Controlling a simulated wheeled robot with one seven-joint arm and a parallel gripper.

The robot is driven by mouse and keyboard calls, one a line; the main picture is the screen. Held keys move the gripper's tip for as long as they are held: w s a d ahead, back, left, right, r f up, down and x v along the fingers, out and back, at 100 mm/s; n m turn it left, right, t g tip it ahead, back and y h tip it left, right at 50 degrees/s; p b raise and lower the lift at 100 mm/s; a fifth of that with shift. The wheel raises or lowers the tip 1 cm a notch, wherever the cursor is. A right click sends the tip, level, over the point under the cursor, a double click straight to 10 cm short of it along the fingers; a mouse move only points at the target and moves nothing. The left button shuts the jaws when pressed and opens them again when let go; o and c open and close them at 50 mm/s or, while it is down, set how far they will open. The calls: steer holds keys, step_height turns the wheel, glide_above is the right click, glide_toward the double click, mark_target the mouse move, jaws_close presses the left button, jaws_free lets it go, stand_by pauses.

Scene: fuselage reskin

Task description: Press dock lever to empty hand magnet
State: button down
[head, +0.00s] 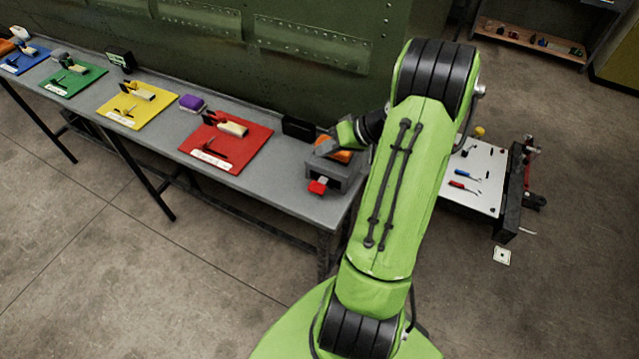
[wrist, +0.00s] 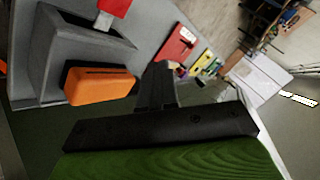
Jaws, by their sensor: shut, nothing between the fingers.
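The grey dock (head: 342,180) stands at the right end of the bench. Its red lever (head: 318,186) sticks out at the front, and the lever's red end also shows at the top of the wrist view (wrist: 115,6). The orange hand magnet (head: 338,155) sits at the dock, partly hidden by my wrist in the head view; in the wrist view the orange block (wrist: 100,85) lies against the grey body. My gripper (wrist: 157,72) is shut and empty, beside the orange block and apart from the lever. Its fingers are hidden in the head view.
A red board (head: 228,140) with tools lies left of the dock, then a purple block (head: 191,102) and a yellow board (head: 138,106). A black box (head: 298,128) stands behind. A white-topped cart (head: 474,178) is at right. The green fuselage wall backs the bench.

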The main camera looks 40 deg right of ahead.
mark_target(324, 185)
steer(key=f+b, duration=0.4)
steer(key=f, duration=0.1)
steer(key=f+b, duration=0.2)
steer(key=shift+s+a+f, duration=0.1)
steer(key=shift+a+f, duration=0.25)
steer(key=shift+f, duration=0.05)
stand_by(1.4)
steer(key=shift+f+b, duration=0.4)
steer(key=shift+b, duration=0.05)
steer(key=shift+s+a+f+b, duration=0.1)
steer(key=shift+f+b, duration=0.7)
steer(key=shift+f, duration=0.05)
stand_by(0.7)
stand_by(0.3)
steer(key=shift+r+p, duration=1.1)
steer(key=shift+r, duration=0.25)
steer(key=r+p, duration=0.2)
steer(key=r, duration=0.1)
steer(key=r+p, duration=0.2)
steer(key=shift+d, duration=0.35)
